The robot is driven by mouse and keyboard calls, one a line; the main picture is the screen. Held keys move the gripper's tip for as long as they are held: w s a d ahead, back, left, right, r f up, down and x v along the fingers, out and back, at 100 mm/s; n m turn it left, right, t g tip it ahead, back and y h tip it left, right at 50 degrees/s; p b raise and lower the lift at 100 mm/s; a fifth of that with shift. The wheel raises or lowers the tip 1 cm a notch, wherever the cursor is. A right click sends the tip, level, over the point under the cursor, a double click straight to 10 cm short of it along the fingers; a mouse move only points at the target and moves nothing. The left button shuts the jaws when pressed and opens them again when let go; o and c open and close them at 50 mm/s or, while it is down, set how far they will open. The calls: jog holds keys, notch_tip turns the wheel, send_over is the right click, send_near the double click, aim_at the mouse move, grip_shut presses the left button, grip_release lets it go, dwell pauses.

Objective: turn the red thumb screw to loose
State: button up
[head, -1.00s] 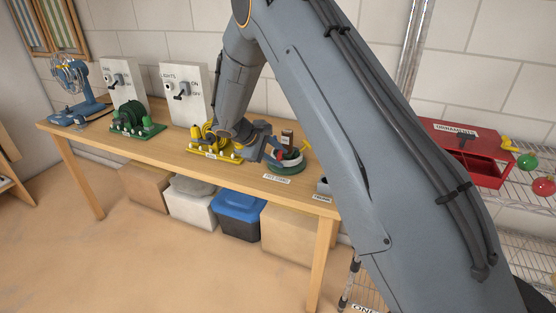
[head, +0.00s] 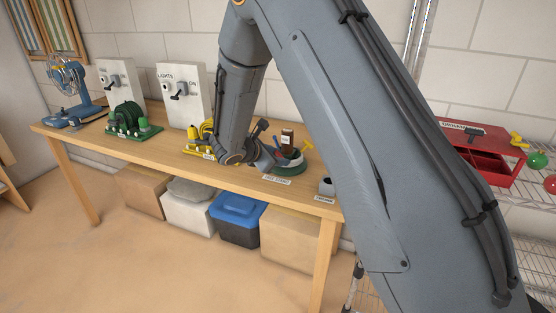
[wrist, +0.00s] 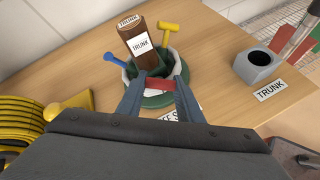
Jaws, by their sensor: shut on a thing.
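In the wrist view, the red thumb screw (wrist: 160,85) sits between the fingertips of my gripper (wrist: 160,88), which is shut on it. The screw is on the near side of a round green stand (wrist: 160,100). A brown trunk (wrist: 138,30) labelled TRUNK stands in the stand, leaning a little in this view. A blue screw (wrist: 117,57) and a yellow screw (wrist: 170,36) stick out on the stand's other sides. In the head view, the stand (head: 294,170) is on the bench and my wrist reaches it from the left. The red screw's shaft is hidden.
A grey square holder (wrist: 257,67) with a TRUNK label stands right of the stand on the wooden bench (head: 215,165). Yellow coiled cord (wrist: 25,122) lies close on the left. A red ornaments box (head: 490,165) is on the wire shelf at right.

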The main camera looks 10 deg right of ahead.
jog(key=n, duration=0.2)
jog(key=n+t+y+b, duration=0.1)
jog(key=n, duration=0.1)
jog(key=shift+f+n+t+b, duration=0.1)
jog(key=shift+n+t+b, duration=0.2)
jog(key=shift+n, duration=0.1)
jog(key=shift+n+t+y+b, duration=0.4)
jog(key=shift+n+b, duration=0.1)
jog(key=shift+n, duration=1)
jog(key=o, duration=1.1)
jog(key=v, duration=0.8)
jog(key=shift+d+b, duration=0.1)
jog(key=shift+b, duration=0.25)
